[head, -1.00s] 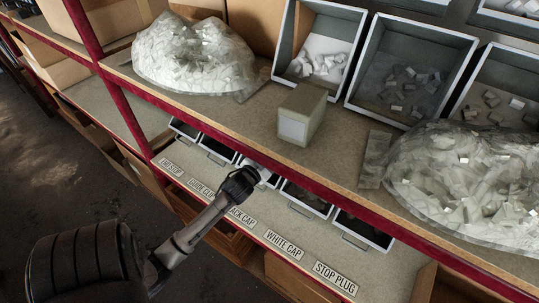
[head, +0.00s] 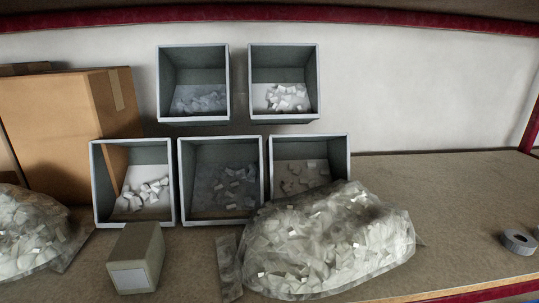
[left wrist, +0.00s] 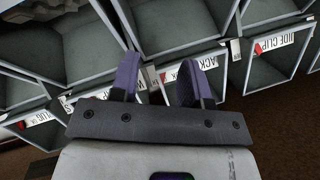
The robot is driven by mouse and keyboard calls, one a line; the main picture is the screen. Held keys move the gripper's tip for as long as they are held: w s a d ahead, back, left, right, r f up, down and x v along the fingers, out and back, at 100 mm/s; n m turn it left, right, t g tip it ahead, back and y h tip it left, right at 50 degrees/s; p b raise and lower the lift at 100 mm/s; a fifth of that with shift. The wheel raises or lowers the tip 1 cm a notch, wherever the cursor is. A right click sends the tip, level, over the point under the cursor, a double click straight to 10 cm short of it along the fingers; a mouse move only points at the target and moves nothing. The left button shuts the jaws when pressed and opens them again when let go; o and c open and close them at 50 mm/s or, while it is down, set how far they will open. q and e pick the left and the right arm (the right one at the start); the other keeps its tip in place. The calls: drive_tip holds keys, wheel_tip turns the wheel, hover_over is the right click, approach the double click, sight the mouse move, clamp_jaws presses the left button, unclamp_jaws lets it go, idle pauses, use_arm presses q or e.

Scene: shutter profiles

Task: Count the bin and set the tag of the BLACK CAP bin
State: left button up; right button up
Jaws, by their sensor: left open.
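My left gripper (left wrist: 157,75) shows in the left wrist view with its two purple-padded fingers apart and nothing between them. Just beyond it are grey bins with white label strips. One label (left wrist: 205,63) reads "ACK"; a finger hides part of it, and a red tag (left wrist: 163,77) shows between the fingers. To its right, a label (left wrist: 280,42) ending in "IDE CLIP" has a red tag (left wrist: 258,48). I cannot tell whether the fingers touch anything. In the head view no gripper and no bin labels show. My right gripper is not in view.
In the head view, grey bins with small pieces stand in two rows: pale ones (head: 133,222), dark ones (head: 187,210). A clear bag (head: 330,245) partly covers the lower right bin (head: 310,142). A grey box (head: 148,240) stands in front. The shelf's right side is mostly clear.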

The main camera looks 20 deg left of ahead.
use_arm(q)
drive_tip(key=s+d+f+m+g+h, duration=0.1)
drive_tip(key=s+d+f+g+h, duration=0.15)
drive_tip(key=s+d, duration=0.55)
drive_tip(key=s+d+f+m+g+h, duration=0.1)
drive_tip(key=s+d+m+h, duration=0.15)
drive_tip(key=d, duration=0.95)
drive_tip(key=s+d+f+m+g+h, duration=0.1)
drive_tip(key=s+d+f+g+h, duration=0.15)
drive_tip(key=s+d, duration=0.55)
wheel_tip(320, 180, up, 18)
drive_tip(key=w+d+p, duration=0.1)
drive_tip(key=d+p, duration=0.1)
drive_tip(key=p, duration=1.6)
wheel_tip(320, 180, down, 65)
drive_tip(key=b, duration=6.5)
drive_tip(key=shift+t, duration=0.3)
drive_tip(key=shift+n+h, duration=0.25)
